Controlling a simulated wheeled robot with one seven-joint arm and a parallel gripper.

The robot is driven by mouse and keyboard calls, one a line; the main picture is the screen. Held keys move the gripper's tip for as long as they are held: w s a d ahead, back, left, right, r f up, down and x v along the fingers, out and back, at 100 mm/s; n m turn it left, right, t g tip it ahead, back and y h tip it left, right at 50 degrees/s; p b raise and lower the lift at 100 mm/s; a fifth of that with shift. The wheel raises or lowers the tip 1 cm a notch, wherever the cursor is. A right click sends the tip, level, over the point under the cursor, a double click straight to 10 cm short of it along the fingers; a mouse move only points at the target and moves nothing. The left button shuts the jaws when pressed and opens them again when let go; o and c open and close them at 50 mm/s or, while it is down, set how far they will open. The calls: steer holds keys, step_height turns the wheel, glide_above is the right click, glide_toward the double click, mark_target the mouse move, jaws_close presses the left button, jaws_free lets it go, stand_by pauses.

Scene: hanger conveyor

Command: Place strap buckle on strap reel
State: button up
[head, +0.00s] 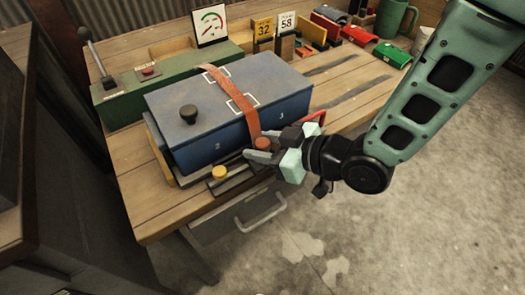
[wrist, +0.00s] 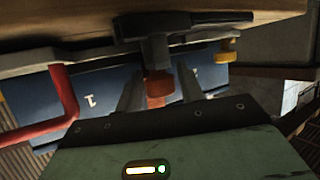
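The orange strap (head: 232,85) runs over the lid of the blue box (head: 205,148) and down its front. At its lower end is an orange-red piece, which I take for the buckle (head: 263,143); it also shows in the wrist view (wrist: 158,85). My gripper (head: 262,157) is at the box's front, its fingers either side of this piece, with gaps showing in the wrist view. A dark bar with a yellow knob (head: 219,172), perhaps the reel, is at the box's lower front. A black T-shaped part (wrist: 155,28) partly hides the buckle in the wrist view; buckle-to-reel contact is unclear.
The box stands on a wooden table (head: 150,205). A red handle (head: 315,118) is close behind my gripper. A green lever console (head: 120,98), a gauge (head: 210,25) and number cards stand at the back. A drawer handle (head: 262,212) projects below the front edge.

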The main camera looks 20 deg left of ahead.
steer(key=shift+c, duration=0.4)
steer(key=c, duration=0.7)
jaws_close()
steer(key=shift+r, duration=0.1)
